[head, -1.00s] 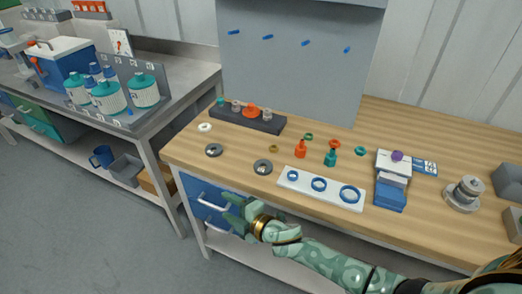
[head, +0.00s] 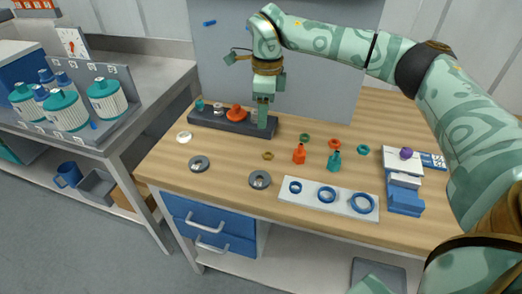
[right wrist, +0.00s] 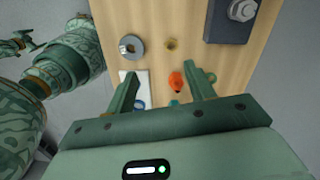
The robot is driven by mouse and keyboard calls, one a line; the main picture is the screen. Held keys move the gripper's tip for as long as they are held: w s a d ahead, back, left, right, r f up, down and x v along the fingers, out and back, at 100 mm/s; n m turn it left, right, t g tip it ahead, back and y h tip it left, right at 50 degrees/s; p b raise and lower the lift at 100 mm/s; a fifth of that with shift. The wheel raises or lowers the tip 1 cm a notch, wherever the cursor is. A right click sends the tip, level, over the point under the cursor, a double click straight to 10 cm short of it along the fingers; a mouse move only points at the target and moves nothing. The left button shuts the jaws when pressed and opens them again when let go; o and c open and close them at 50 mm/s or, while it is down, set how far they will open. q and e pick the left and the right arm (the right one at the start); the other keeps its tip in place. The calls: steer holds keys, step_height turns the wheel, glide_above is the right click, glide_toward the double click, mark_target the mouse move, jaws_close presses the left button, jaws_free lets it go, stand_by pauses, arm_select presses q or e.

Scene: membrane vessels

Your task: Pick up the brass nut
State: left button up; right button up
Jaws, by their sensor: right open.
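The brass nut (head: 268,156) is a small brass-coloured ring lying flat on the wooden bench, behind the grey washer. In the right wrist view the nut (right wrist: 171,45) lies beyond the fingertips, between their lines. My right gripper (head: 263,121) points down above the bench, in front of the dark block's right end in the head view. Its two fingers (right wrist: 163,77) are apart with nothing held between them.
Orange (head: 299,154) and teal (head: 334,160) bottle-like pieces stand right of the nut. Grey washers (head: 259,180) and a white plate with blue rings (head: 340,206) lie nearer. A dark block (head: 212,122) with several knobs stands behind left. Bare wood surrounds the nut.

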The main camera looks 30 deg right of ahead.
steer(key=shift+h, duration=0.3)
steer(key=f+b, duration=0.1)
steer(key=f, duration=0.2)
steer(key=d+f+b, duration=0.1)
steer(key=f, duration=0.2)
steer(key=f+b, duration=0.1)
steer(key=f, duration=0.2)
steer(key=shift+w+d+f, duration=0.1)
steer(key=shift+d+f, duration=0.2)
steer(key=shift+d, duration=0.1)
steer(key=f+b, duration=0.1)
steer(key=f, duration=0.1)
steer(key=f+b, duration=0.1)
steer(key=f, duration=0.1)
steer(key=f+b, duration=0.1)
steer(key=f, duration=0.1)
steer(key=shift+w+d, duration=0.15)
steer(key=shift+w, duration=0.1)
steer(key=shift+s+r, duration=0.1)
steer(key=shift+r, duration=0.15)
steer(key=shift+c, duration=0.6)
arm_select(q)
step_height(320, 180, down, 6)
steer(key=s, duration=0.2)
steer(key=shift+s+r+g, duration=0.15)
steer(key=shift+s+g, duration=0.05)
steer(key=shift+g, duration=0.1)
arm_select(e)
steer(key=c, duration=0.9)
